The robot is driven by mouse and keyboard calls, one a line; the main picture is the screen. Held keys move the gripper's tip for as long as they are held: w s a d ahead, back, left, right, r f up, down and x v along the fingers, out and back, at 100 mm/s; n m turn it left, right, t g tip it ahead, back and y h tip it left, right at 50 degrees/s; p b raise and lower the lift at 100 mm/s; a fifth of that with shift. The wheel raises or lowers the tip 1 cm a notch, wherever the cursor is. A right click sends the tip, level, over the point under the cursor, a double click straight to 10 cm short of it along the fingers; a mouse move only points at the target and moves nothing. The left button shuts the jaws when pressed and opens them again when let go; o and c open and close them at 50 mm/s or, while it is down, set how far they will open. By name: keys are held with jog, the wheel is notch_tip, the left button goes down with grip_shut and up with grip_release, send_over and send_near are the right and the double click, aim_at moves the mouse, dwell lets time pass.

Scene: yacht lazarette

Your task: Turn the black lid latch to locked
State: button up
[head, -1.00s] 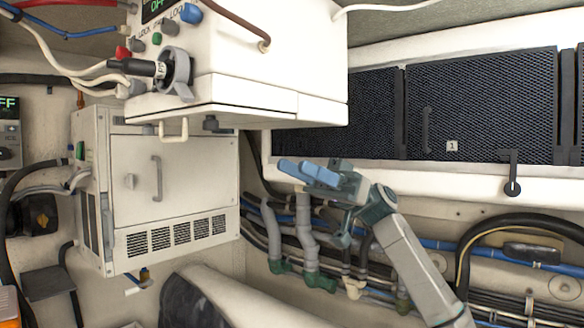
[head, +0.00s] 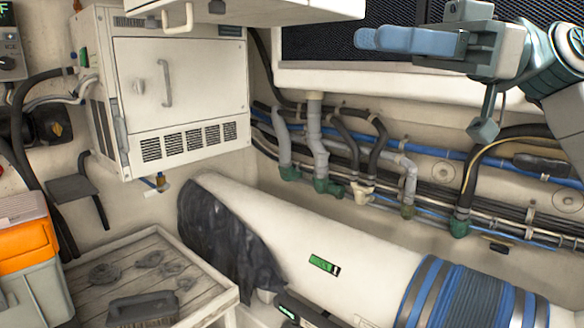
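My gripper (head: 368,39), with blue fingers, is at the upper right in front of the dark mesh panel, pointing left. Its fingers overlap from this side, so their gap cannot be judged; no held object shows. A small black fitting (head: 217,6) shows under the overhead white box (head: 290,10) at the top edge, left of my gripper and apart from it. I cannot tell whether this is the black lid latch or how it is set. No other black lid latch is clearly in view.
A white cabinet (head: 180,95) with a handle and vents hangs at the left. Pipes and cables (head: 320,150) run along the wall below my gripper. A large white duct (head: 380,260) crosses the lower right. A wooden tray (head: 215,302) and an orange-and-grey case (head: 28,245) are lower left.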

jog(key=s+a+f+m+t+h+b, duration=0.1)
jog(key=a+f+m+t+h, duration=0.65)
jog(key=f, duration=0.45)
jog(key=w+d+f+m+t+h, duration=0.1)
jog(key=w+d+f+m+h, duration=0.25)
jog(key=f, duration=0.55)
jog(key=w+d+f+m+t+h, duration=0.2)
jog(key=w+f+m, duration=0.25)
jog(key=f, duration=0.45)
jog(key=s+d+f+m+g+h+p, duration=0.1)
jog(key=s+d+f+m+g+h, duration=0.1)
jog(key=f, duration=0.6)
jog(key=s+d+f+m+g+h+p, duration=0.1)
jog(key=s+d+f+m+g+h, duration=0.1)
jog(key=s+d+f, duration=0.3)
notch_tip(320, 180, down, 4)
jog(key=shift+s+f+m+g+h, duration=0.15)
jog(key=shift+s+m+g+h, duration=0.25)
jog(key=shift+s+h, duration=0.4)
